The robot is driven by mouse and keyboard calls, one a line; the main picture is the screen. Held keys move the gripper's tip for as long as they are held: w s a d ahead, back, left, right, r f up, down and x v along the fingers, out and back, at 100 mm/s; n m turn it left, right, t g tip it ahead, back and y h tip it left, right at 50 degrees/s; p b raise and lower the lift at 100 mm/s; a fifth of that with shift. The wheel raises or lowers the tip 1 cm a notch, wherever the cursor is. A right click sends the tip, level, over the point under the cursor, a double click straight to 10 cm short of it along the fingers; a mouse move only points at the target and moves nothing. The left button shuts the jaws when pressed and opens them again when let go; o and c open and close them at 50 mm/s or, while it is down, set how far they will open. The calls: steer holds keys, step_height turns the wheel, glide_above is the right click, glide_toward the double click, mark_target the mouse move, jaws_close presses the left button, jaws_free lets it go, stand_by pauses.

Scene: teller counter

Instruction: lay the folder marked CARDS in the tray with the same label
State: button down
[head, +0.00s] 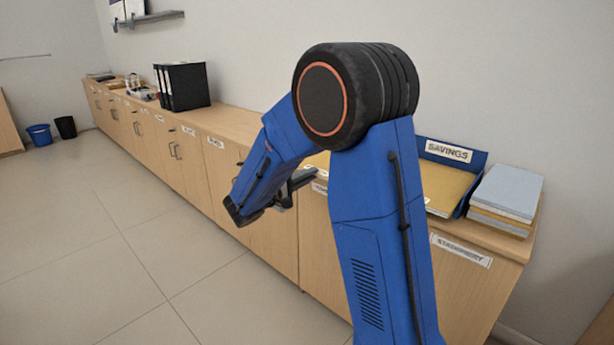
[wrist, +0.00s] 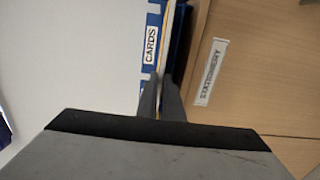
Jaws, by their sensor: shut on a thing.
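My gripper (head: 302,180) is to the left of my upright arm link in the head view, low over the counter. In the wrist view its fingers (wrist: 160,98) are close together, shut on the folder (wrist: 166,45), a thin pale strip seen nearly edge-on. A CARDS label (wrist: 151,45) shows just beyond the fingertips on a blue surface, which looks like the back panel of the CARDS tray. A dark blue edge runs to the right of the strip. My arm hides this area in the head view, so the gap between folder and tray cannot be told.
The blue SAVINGS tray (head: 474,160), holding a yellow folder, stands right of my arm. A stack of folders (head: 507,191) is beside it at the counter's end. Black binders (head: 186,86) stand farther left. A STATIONERY label (wrist: 211,71) marks the cabinet front.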

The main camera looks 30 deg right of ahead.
steer(key=shift+w+d+f, duration=0.2)
steer(key=shift+d+f, duration=0.05)
steer(key=shift+d, duration=0.25)
steer(key=shift+w+d+f, duration=0.15)
steer(key=shift+d+f, duration=0.05)
steer(key=shift+d, duration=0.3)
steer(key=shift+w+d+f, duration=0.2)
steer(key=shift+d+f, duration=0.05)
steer(key=shift+d, duration=0.25)
steer(key=x, duration=0.4)
steer(key=shift+w+d+f, duration=0.2)
steer(key=shift+d+f, duration=0.15)
steer(key=c, duration=1.8)
jaws_free()
steer(key=shift+c, duration=0.2)
